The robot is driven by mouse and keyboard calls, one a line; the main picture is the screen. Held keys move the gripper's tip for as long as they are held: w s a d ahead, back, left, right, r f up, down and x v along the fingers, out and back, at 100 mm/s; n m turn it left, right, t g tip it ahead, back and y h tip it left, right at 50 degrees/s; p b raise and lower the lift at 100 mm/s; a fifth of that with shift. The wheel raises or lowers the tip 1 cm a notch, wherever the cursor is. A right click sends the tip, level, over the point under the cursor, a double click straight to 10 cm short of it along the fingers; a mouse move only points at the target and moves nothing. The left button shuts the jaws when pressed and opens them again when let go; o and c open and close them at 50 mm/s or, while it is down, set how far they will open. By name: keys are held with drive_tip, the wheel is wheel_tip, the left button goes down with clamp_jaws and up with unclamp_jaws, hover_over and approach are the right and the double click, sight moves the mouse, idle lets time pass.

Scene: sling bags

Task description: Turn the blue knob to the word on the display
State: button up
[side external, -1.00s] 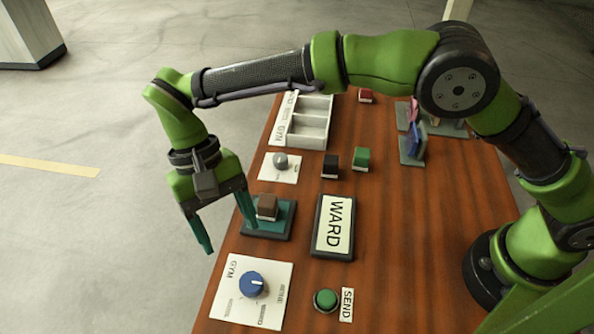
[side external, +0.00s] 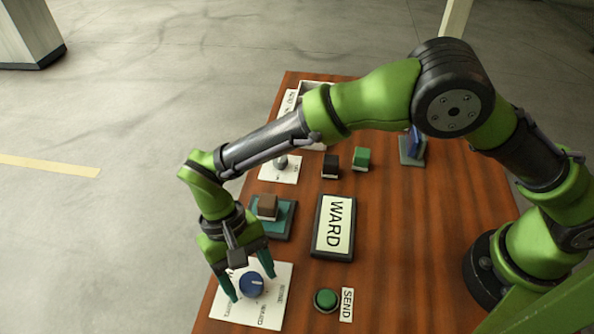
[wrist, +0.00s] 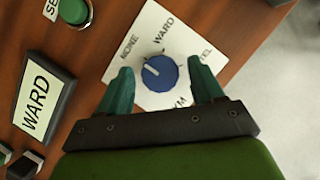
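The blue knob (side external: 251,284) sits on a white card (side external: 273,313) at the table's near-left edge. In the wrist view the knob (wrist: 161,75) has a white mark pointing up-left, roughly toward NONE. The display (side external: 334,227) reads WARD and also shows in the wrist view (wrist: 39,97). My gripper (side external: 252,288) is open, its fingers on either side of the knob; the wrist view shows gaps between fingers and knob. Finger height is unclear.
A green button (side external: 325,299) labelled SEND is right of the card. A brown block (side external: 267,206) on a teal base stands behind the knob. Black (side external: 330,165) and green (side external: 361,158) blocks stand farther back. The right-middle table is clear.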

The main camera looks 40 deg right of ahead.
drive_tip(key=c, duration=0.9)
drive_tip(key=shift+c, duration=0.2)
drive_tip(key=shift+m, duration=0.3)
drive_tip(key=m+y, duration=0.1)
drive_tip(key=m, duration=0.1)
drive_tip(key=m+y, duration=0.1)
drive_tip(key=m, duration=0.2)
drive_tip(key=shift+d+r, duration=0.1)
drive_tip(key=shift+d, duration=0.1)
drive_tip(key=m+t+y, duration=0.1)
drive_tip(key=m, duration=0.2)
drive_tip(key=m+t, duration=0.1)
drive_tip(key=m, duration=0.2)
drive_tip(key=shift+s+d+y, duration=0.1)
drive_tip(key=shift+s+y, duration=0.05)
drive_tip(key=shift+y, duration=0.25)
drive_tip(key=o, duration=1.1)
drive_tip(key=shift+c, duration=0.2)
